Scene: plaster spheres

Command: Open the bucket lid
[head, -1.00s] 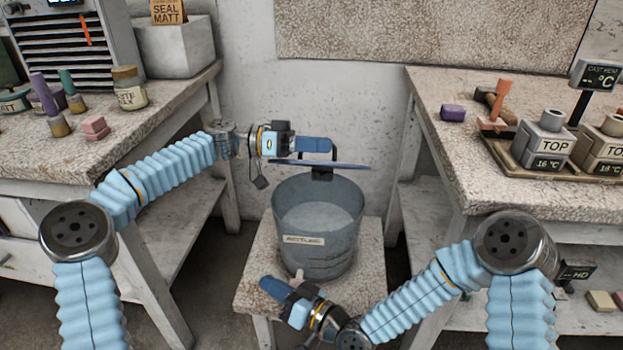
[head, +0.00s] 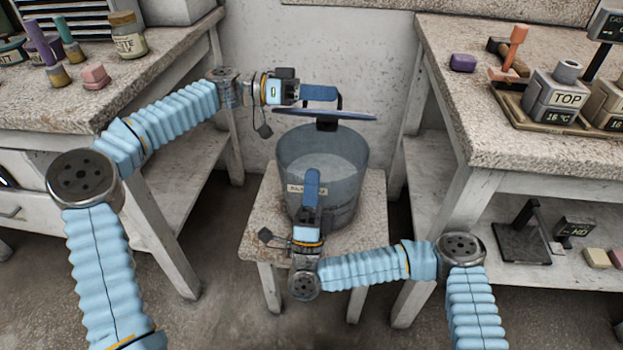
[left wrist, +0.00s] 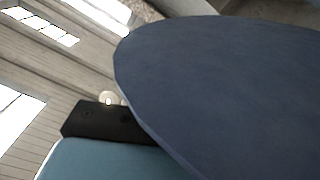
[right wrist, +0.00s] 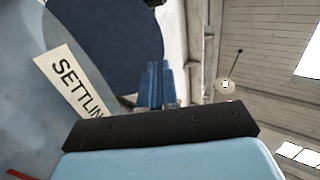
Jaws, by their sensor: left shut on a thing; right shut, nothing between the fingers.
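The bucket (head: 345,205) is translucent grey-blue, with a pale label, on a small stand. Its lid (head: 355,115) is a flat blue disc, slightly tilted and raised above the bucket's rim, so the open mouth shows below. My left gripper (head: 337,95) is shut on the lid's dark handle (head: 341,102). The lid's broad face (left wrist: 220,85) fills much of the left wrist view. My right gripper (head: 313,175) is shut and empty, pointing up in front of the bucket. The right wrist view shows the label (right wrist: 72,80) and the lid (right wrist: 110,40) close beyond its fingers (right wrist: 157,85).
The stand (head: 262,225) has a pale, speckled top. A left bench (head: 150,95) holds jars and small tools. A right bench (head: 490,140) holds a tray with metal blocks and a hammer. The wall is close behind the bucket.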

